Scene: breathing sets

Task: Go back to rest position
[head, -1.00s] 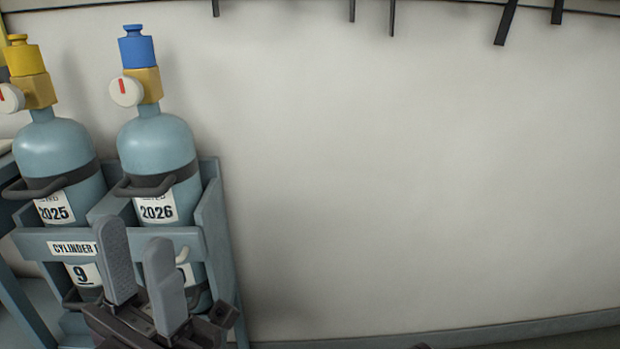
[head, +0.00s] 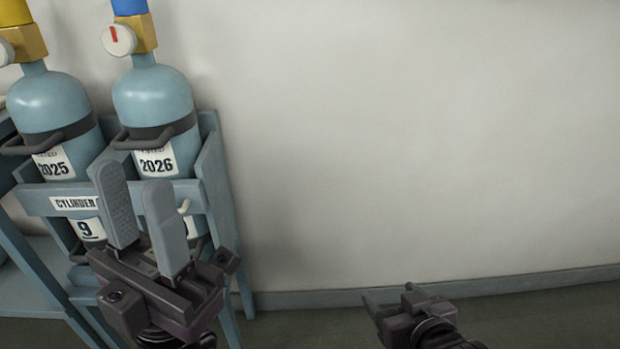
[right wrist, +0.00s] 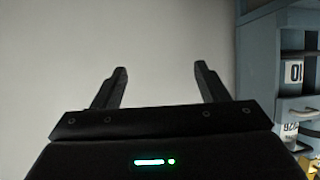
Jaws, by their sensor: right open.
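My left gripper (head: 133,178) is in the lower left of the head view, pointing up, in front of the cylinder rack. Its two grey fingers stand apart with nothing between them. My right gripper (head: 390,292) is low in the middle of the head view, in front of the bare wall near the floor. In the right wrist view its fingers (right wrist: 161,68) are spread wide and empty, facing the pale wall.
A blue-grey rack (head: 215,190) holds two gas cylinders, one labelled 2025 (head: 50,105) and one labelled 2026 (head: 155,95). The wall (head: 420,140) to the right is bare. A shelf unit (right wrist: 258,70) stands at the right of the right wrist view.

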